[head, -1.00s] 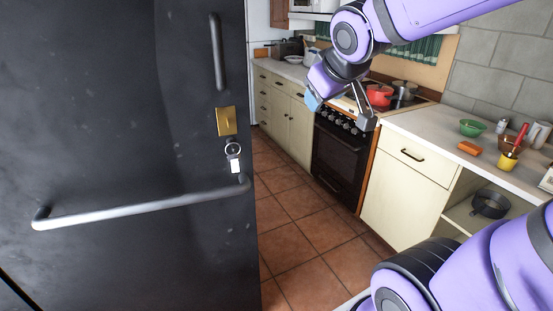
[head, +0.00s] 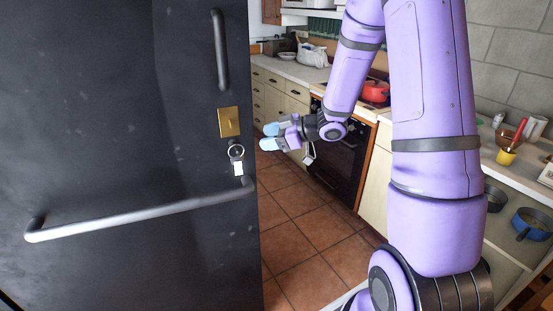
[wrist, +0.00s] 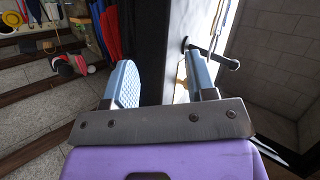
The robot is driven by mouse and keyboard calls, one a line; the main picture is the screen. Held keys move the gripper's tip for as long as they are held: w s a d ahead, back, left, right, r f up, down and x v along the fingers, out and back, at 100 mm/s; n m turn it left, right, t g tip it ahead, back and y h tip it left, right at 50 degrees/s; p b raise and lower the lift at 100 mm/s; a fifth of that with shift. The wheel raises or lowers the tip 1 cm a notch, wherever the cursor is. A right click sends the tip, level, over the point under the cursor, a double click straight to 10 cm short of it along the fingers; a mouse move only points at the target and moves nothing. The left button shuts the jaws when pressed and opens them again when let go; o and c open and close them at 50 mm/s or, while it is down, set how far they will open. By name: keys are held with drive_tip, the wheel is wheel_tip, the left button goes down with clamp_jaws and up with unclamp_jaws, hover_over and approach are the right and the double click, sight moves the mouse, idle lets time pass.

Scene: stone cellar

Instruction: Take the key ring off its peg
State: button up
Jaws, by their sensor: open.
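The key ring (head: 238,166) hangs just below a brass plate (head: 228,122) near the right edge of a dark door; it is a metal loop with a small white tag. The peg itself is too small to make out. My gripper (head: 268,136) is open and empty, to the right of the ring and slightly higher in the head view, its blue-padded fingers pointing left toward the door. In the wrist view the door's edge shows between the two fingers (wrist: 163,78). I cannot make out the key ring there.
A long bar handle (head: 140,216) crosses the door below the ring, and a vertical handle (head: 219,50) is above it. A counter with an oven (head: 336,160) and a red pot (head: 375,91) stands behind my arm. Tiled floor (head: 300,225) is open right of the door.

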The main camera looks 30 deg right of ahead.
sight(239, 174)
drive_tip(key=s+f+n+g+y, duration=0.1)
drive_tip(key=s+f+g+y, duration=0.2)
drive_tip(key=s+f+y, duration=0.25)
drive_tip(key=x, duration=0.3)
drive_tip(key=r+x, duration=0.1)
drive_tip(key=x, duration=0.7)
drive_tip(key=shift+w+a+r, duration=0.15)
drive_tip(key=shift+w, duration=0.25)
clamp_jaws()
drive_tip(key=c, duration=0.8)
unclamp_jaws()
clamp_jaws()
drive_tip(key=shift+r, duration=0.2)
